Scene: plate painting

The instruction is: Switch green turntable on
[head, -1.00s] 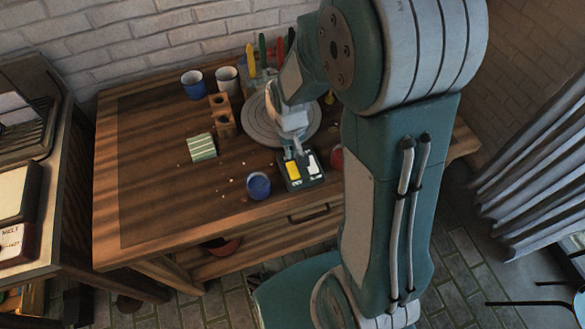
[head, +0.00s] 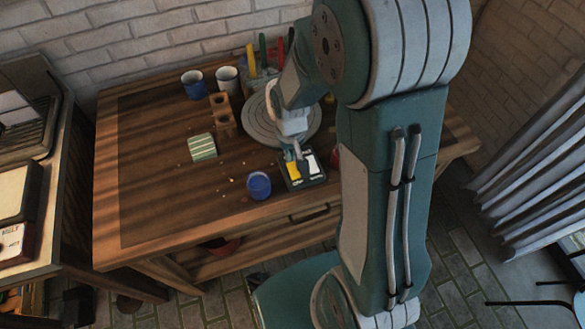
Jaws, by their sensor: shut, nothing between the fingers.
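The round grey turntable (head: 262,127) lies flat on the wooden table, partly hidden behind my arm. In front of it is a small dark green control box (head: 304,182) with a yellow switch (head: 294,172) on its left and a white switch (head: 312,164) on its right. My gripper (head: 293,155) is shut and empty, pointing down at the far end of the box, close to the yellow switch. I cannot tell whether it touches the switch.
The wooden table (head: 150,170) holds a blue cup (head: 259,185), a green striped sponge (head: 202,147), a brown block (head: 222,115), a blue mug (head: 193,84) and a white mug (head: 228,79). Coloured tools (head: 263,55) stand behind the turntable. The table's left part is mostly clear.

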